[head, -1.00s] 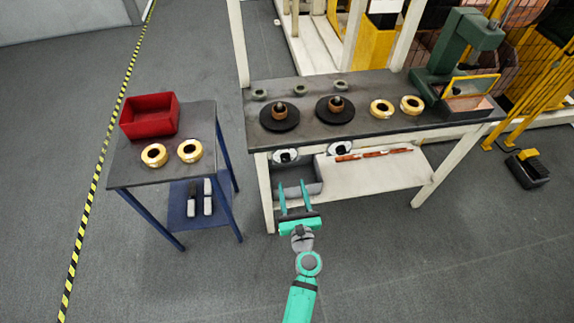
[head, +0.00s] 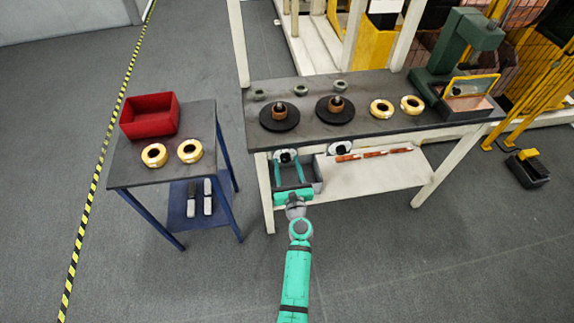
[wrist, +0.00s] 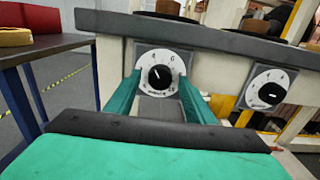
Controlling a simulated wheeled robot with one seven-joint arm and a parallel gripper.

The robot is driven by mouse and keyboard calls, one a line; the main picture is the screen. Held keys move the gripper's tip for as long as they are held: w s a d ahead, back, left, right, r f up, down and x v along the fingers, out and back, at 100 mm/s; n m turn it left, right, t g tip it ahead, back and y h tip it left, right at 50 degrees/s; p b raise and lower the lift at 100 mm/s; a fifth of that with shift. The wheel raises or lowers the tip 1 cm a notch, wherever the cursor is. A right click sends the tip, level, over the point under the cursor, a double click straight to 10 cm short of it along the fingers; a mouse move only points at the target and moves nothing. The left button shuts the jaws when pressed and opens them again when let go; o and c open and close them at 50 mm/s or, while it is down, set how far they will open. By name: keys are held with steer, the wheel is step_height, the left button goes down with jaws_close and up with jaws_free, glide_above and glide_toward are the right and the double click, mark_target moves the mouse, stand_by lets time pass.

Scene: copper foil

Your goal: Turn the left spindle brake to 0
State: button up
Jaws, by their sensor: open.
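The left spindle brake is a round white dial with a black knob (wrist: 160,78) on a grey plate under the bench's front edge. In the head view the left brake (head: 286,155) is partly behind my fingers. Its white pointer mark leans up and left in the wrist view; a 4 and a 6 show along the top, other figures are too small or hidden. My gripper (head: 287,160) is open and empty, its two green fingers (wrist: 160,85) reaching toward the dial, one on each side of the knob. I cannot tell whether they touch it.
A matching right dial (head: 339,149) sits to the right on the bench front (head: 400,139). Below are a grey bin (head: 316,172) and a white shelf (head: 380,178). A blue-legged side table (head: 130,170) with a red bin (head: 150,115) stands left.

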steer(key=c, duration=1.1)
steer(key=shift+n, duration=0.4)
steer(key=n, duration=1.9)
steer(key=shift+n, duration=0.5)
